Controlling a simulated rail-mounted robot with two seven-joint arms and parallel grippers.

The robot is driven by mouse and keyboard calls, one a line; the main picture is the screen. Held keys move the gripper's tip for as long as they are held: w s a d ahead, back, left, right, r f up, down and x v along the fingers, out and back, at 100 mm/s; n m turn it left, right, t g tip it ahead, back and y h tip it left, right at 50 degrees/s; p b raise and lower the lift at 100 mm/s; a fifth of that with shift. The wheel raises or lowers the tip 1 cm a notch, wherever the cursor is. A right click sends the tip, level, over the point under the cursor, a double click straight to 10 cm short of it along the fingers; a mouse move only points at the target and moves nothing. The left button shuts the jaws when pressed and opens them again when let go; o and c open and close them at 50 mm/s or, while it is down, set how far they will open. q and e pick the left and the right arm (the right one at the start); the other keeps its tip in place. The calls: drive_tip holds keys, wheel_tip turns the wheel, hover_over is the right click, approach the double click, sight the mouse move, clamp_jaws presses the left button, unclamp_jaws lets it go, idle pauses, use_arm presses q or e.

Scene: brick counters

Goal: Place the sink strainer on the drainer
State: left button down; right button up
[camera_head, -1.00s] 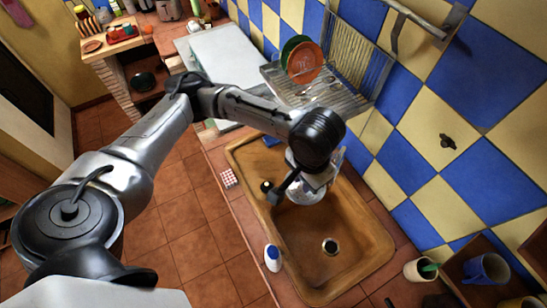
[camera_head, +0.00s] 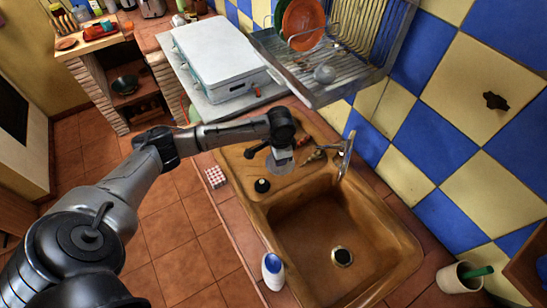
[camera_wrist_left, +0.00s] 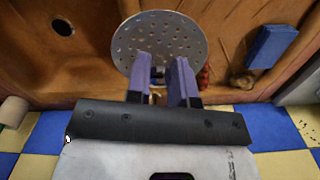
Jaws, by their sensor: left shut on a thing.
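The sink strainer is a round metal disc with many small holes, seen face-on in the left wrist view (camera_wrist_left: 160,32). In the head view it shows as a small grey disc (camera_head: 281,166) below my left gripper (camera_head: 280,152). The fingers of my left gripper (camera_wrist_left: 163,72) are shut on its near edge and hold it above the far ledge of the brown sink. The drainer (camera_head: 340,88) is a metal rack at the upper right, beyond the strainer and apart from it. My right gripper is in neither view.
The sink (camera_head: 300,215) has a tap (camera_head: 346,158) on its wall side. An orange plate (camera_head: 303,22) stands in the drainer, with a small rounded pale object (camera_head: 324,73) on its tray. A white stove (camera_head: 215,60) adjoins the drainer. A white bottle (camera_head: 273,270) stands in front.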

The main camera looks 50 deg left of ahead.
use_arm(q)
drive_tip(key=m, duration=0.1)
drive_tip(key=a+m, duration=0.1)
drive_tip(key=w+a+m, duration=0.1)
drive_tip(key=shift+f+m, duration=0.4)
drive_tip(key=shift+w+a+m, duration=0.2)
drive_tip(key=shift+a+m, duration=0.15)
drive_tip(key=shift+m, duration=0.55)
drive_tip(key=m, duration=0.2)
drive_tip(key=shift+w+a+f+m, duration=0.2)
drive_tip(key=shift+a+m, duration=0.1)
drive_tip(key=shift+m, duration=0.1)
drive_tip(key=m, duration=0.2)
drive_tip(key=shift+w+m, duration=0.1)
drive_tip(key=shift+m, duration=0.2)
drive_tip(key=shift+a+f, duration=0.15)
drive_tip(key=shift+a, duration=0.15)
drive_tip(key=s+a+f, duration=0.2)
drive_tip(key=a, duration=0.1)
drive_tip(key=s+a+f, duration=0.2)
drive_tip(key=a, duration=0.1)
drive_tip(key=s+a+f, duration=0.2)
drive_tip(key=a, duration=0.1)
drive_tip(key=shift+a+f, duration=0.15)
drive_tip(key=shift+f, duration=2.2)
drive_tip(key=shift+f, duration=0.1)
